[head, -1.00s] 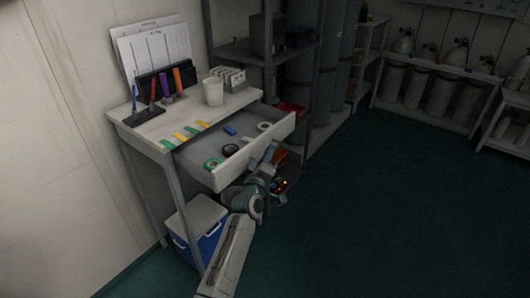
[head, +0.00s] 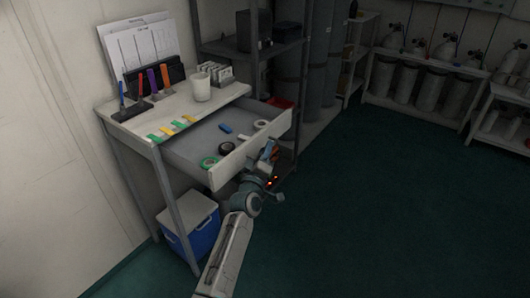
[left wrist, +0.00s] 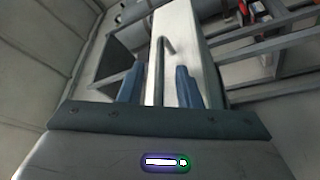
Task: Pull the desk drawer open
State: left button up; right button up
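The desk drawer (head: 218,170) is pulled well out of the white desk (head: 145,124), with its grey inside exposed. Tape rolls and a blue item lie in it. My left gripper (head: 268,150) is at the outer face of the drawer front. In the left wrist view, the white drawer front (left wrist: 186,35) is ahead and the grey bar handle (left wrist: 160,72) runs between the two blue fingers of my left gripper (left wrist: 159,86). The fingers are apart, with a gap seen on each side of the bar. My right gripper is out of view.
A blue and white cooler (head: 190,226) stands under the desk. A cup (head: 201,87), pens and papers stand on the desktop. A dark shelf (head: 262,50) stands beside the desk. The green floor (head: 380,210) to the right is clear.

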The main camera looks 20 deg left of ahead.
pick_arm(q)
jog(key=shift+s+f, duration=0.15)
jog(key=shift+s, duration=0.35)
jog(key=b+v, duration=0.2)
jog(key=v, duration=0.7)
jog(key=shift+s, duration=0.4)
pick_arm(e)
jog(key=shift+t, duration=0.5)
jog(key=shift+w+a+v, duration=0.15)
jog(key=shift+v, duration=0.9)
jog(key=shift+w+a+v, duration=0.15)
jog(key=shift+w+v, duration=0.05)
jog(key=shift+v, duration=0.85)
pick_arm(q)
jog(key=shift+f, duration=0.1)
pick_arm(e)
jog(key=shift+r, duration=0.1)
